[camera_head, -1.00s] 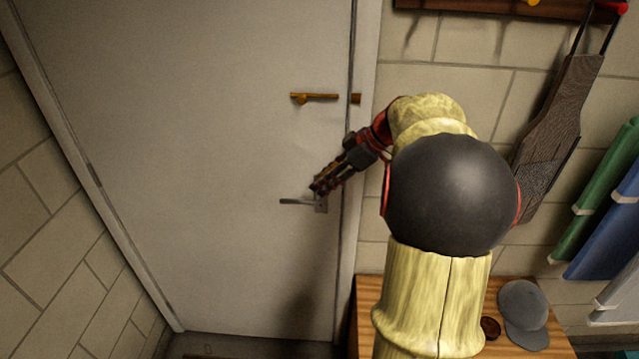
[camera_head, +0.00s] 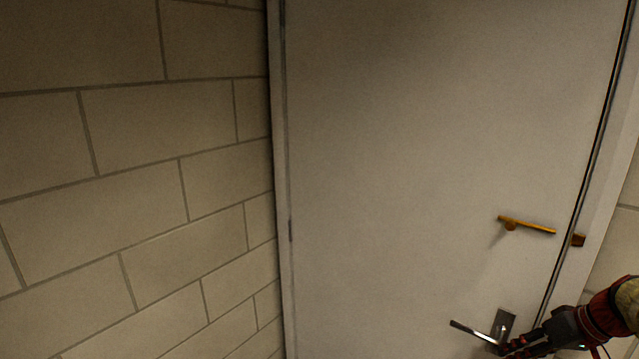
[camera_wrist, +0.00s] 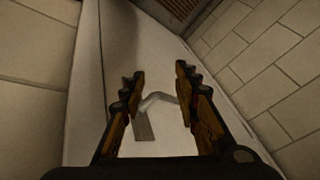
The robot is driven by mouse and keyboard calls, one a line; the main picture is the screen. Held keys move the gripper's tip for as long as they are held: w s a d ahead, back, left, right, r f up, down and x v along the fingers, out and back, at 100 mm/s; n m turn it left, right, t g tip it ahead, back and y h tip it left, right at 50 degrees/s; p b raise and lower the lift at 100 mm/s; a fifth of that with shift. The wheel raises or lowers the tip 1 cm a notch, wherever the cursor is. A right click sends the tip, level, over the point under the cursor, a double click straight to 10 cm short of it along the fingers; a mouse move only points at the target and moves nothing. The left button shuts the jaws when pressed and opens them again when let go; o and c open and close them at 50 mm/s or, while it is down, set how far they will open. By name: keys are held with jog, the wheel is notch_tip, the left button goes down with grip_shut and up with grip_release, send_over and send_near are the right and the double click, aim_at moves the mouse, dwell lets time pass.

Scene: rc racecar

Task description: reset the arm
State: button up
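My gripper (camera_head: 508,347) is at the lower right of the head view, close to the silver door handle (camera_head: 475,331). In the wrist view my gripper (camera_wrist: 155,92) is open, with its two fingers well apart. The handle (camera_wrist: 155,101) shows between and beyond the fingers in that view. I cannot tell whether a finger touches it. Nothing is held. Most of my arm is out of the head view.
A white door (camera_head: 420,150) fills the middle and looks closed. A brass latch (camera_head: 527,225) sits on it above the handle, with a small brass piece (camera_head: 579,240) at the frame. A block wall (camera_head: 130,180) stands at the left.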

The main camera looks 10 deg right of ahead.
jog(key=s+a+r+h, duration=0.1)
jog(key=s+a, duration=0.2)
jog(key=a, duration=0.8)
jog(key=s+a+r+n+h, duration=0.1)
jog(key=s+a, duration=0.3)
jog(key=a, duration=0.7)
jog(key=s+a+r+n, duration=0.1)
jog(key=s+a, duration=0.3)
jog(key=a, duration=0.7)
jog(key=shift+a+r+h, duration=0.15)
jog(key=shift+r+h, duration=0.25)
jog(key=shift+r, duration=0.45)
